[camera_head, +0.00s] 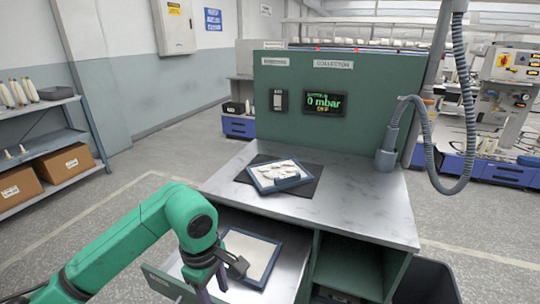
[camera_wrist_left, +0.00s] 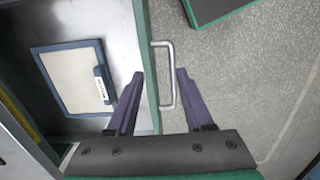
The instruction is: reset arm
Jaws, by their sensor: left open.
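In the left wrist view, the purple fingers (camera_wrist_left: 160,73) are spread. The metal drawer handle (camera_wrist_left: 172,95) appears between them, and I see no contact with it. The drawer front (camera_wrist_left: 150,60) runs beside the left finger. A blue-rimmed tray with a pale bottom (camera_head: 226,247) lies in the drawer; it also shows in the left wrist view (camera_wrist_left: 68,47). My right gripper is not in view.
On the workbench (camera_head: 350,205), a second blue-rimmed tray (camera_head: 262,188) with several white pieces rests on a dark mat (camera_head: 308,190). A green panel with a display (camera_head: 322,103) stands behind. A grey hose (camera_head: 440,170) hangs at right. A shelf with boxes (camera_head: 62,163) stands left.

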